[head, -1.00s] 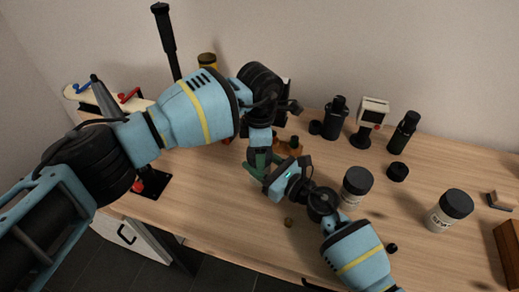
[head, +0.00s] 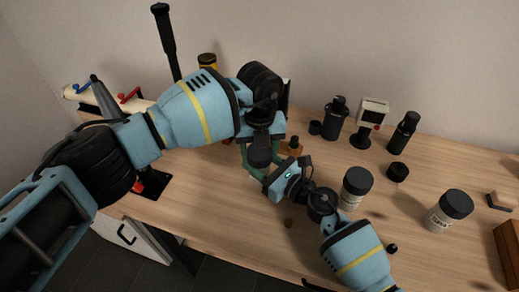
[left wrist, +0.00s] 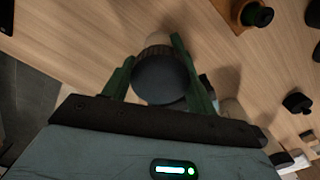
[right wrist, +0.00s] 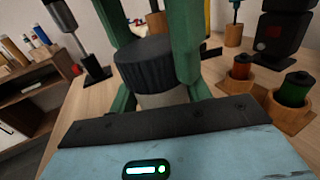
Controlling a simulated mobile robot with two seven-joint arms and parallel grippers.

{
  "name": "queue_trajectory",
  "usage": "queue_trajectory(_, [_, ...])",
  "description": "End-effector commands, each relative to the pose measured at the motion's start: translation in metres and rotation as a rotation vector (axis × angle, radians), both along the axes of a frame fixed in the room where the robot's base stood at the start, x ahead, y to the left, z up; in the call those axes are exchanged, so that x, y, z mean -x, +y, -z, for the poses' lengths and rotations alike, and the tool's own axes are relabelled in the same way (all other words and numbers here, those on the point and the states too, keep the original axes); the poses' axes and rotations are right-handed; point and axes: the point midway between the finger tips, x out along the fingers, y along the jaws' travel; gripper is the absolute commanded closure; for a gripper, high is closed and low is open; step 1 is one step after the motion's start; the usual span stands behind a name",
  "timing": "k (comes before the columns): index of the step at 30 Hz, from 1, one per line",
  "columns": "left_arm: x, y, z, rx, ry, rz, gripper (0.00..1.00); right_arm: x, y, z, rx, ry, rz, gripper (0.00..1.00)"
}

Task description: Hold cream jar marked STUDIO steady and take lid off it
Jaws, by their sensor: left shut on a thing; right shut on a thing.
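The cream jar shows in the right wrist view with a pale body (right wrist: 164,98) and a dark ribbed lid (right wrist: 145,62) sitting on top. My right gripper (right wrist: 158,97) is shut on the jar's body, a finger on each side. My left gripper (left wrist: 160,76) reaches down from above and is shut on the lid (left wrist: 163,80), its green fingers on either side. The jar looks upright on or just above the table; I cannot tell which. No lettering on it is readable. In the head view my arms mostly hide it.
Two other black-lidded jars, a nearer one (head: 356,187) and one farther right (head: 448,211), stand on the wooden table. Black bottles (head: 335,118) and a small white device (head: 372,112) stand behind. A wooden holder (head: 290,149) is close behind my grippers. The table's front middle is mostly clear.

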Motion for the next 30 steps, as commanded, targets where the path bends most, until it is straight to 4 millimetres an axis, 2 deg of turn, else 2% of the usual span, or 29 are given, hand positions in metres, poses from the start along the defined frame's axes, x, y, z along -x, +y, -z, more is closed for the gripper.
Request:
queue_trajectory(3, [0.0006,-0.0003,0.0002,0.000,0.002,-0.176,0.70,-0.0002,-0.0004,0.0005,0.001,0.001,0.001,1.00])
queue_trajectory(8, [0.0005,-0.0003,0.0000,0.000,0.002,-0.329,0.70,-0.0002,-0.0004,0.0005,0.001,0.001,0.001,1.00])
queue_trajectory(30, [0.0002,-0.0002,-0.0021,0.000,0.001,-0.326,0.70,-0.0001,-0.0003,0.0004,0.001,0.001,0.001,1.00])
